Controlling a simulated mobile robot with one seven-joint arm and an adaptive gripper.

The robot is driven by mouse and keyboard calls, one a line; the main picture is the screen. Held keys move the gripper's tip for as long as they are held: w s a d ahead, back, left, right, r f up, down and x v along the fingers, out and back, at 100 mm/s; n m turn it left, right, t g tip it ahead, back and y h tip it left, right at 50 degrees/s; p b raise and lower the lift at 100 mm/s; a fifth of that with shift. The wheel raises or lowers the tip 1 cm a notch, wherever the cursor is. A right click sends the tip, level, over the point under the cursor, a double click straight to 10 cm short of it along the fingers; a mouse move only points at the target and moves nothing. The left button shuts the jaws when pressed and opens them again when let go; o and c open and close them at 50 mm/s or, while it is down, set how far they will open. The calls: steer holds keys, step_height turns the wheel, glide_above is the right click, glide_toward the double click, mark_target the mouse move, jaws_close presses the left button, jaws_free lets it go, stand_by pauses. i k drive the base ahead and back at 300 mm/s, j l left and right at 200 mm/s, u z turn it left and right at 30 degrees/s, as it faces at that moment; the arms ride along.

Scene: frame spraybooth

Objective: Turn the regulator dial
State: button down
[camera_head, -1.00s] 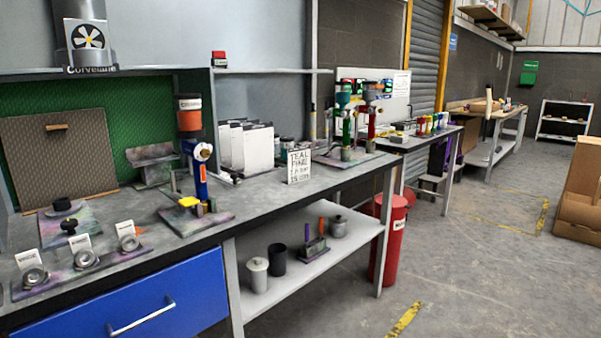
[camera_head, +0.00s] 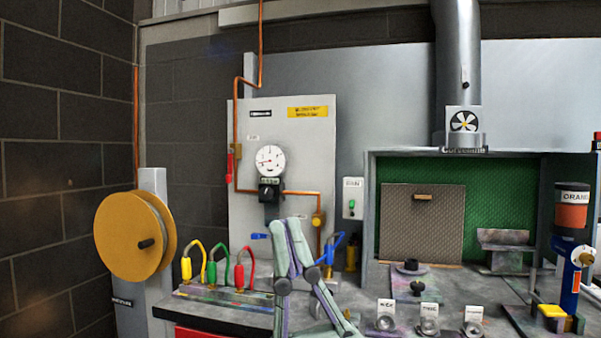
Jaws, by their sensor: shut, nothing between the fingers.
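The regulator (camera_head: 269,192) is a black unit with a dial on a white wall panel, left of centre in the head view. A round white pressure gauge (camera_head: 269,161) sits directly above it. Copper pipe runs into the regulator from both sides. My gripper (camera_head: 292,226), grey-green and lavender, points upward in the lower middle of the picture. It is shut and empty. Its tips appear below and slightly right of the regulator, and a gap of panel shows between them. How far they are from the panel in depth is unclear.
A bench with yellow, green and red hooked tools (camera_head: 212,268) lies below the panel. A yellow reel (camera_head: 130,237) stands at left. A red-handled valve (camera_head: 229,165) and brass fitting (camera_head: 317,220) flank the regulator. A spray booth (camera_head: 480,200) opens at right.

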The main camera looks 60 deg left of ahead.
mark_target(265, 193)
steer(key=u, duration=1.95)
